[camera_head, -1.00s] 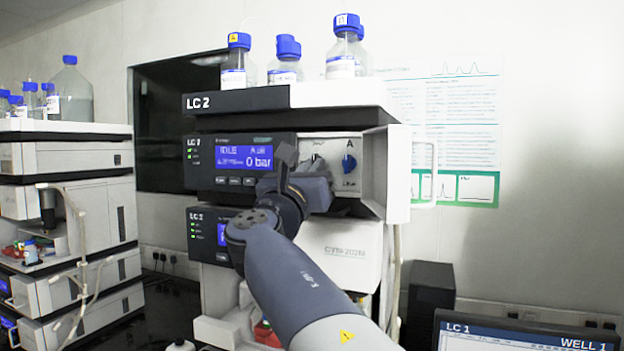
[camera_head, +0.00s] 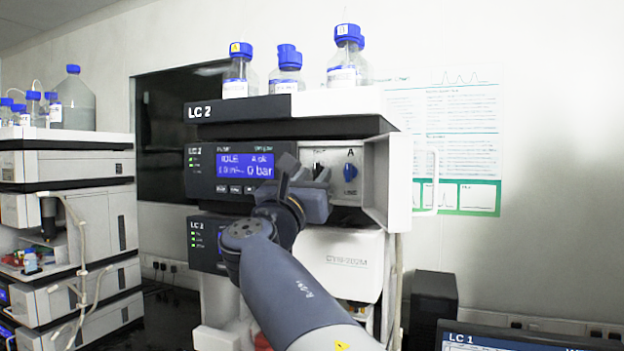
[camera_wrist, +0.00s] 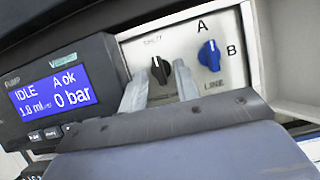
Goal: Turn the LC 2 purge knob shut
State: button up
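The LC 2 purge knob (camera_wrist: 160,69) is the small black knob on the pale valve panel, under a small label that seems to read SHUT. In the wrist view its grip stands nearly upright, with a pale mark near its top. My gripper (camera_wrist: 160,80) is open, one finger left of the knob and one right, with a gap on each side. In the head view the knob (camera_head: 317,171) shows just above my gripper (camera_head: 303,175), whose body hides the panel's lower part. The LC 2 display (camera_head: 245,165) reads IDLE and 0 bar.
A blue knob (camera_wrist: 209,55) marked A, B and LINE sits close to the right. An open white door (camera_head: 398,182) stands right of the panel. Bottles (camera_head: 286,71) stand on top. Another instrument stack (camera_head: 70,175) is at the left.

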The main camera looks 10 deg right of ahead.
jog(key=b+v, duration=0.3)
jog(key=v, duration=0.7)
jog(key=shift+s+a, duration=0.2)
jog(key=shift+f, duration=0.1)
jog(key=p+x, duration=0.3)
jog(key=x, duration=0.8)
jog(key=shift+d+p, duration=0.15)
jog(key=shift+p, duration=0.25)
jog(key=shift+n+y, duration=0.3)
jog(key=shift+n, duration=0.4)
jog(key=shift+s+n+t+y+p, duration=0.2)
jog(key=shift+n+t+y+p, duration=0.2)
jog(key=shift+n, duration=0.3)
jog(key=shift+w, duration=0.1)
jog(key=shift+f, duration=0.1)
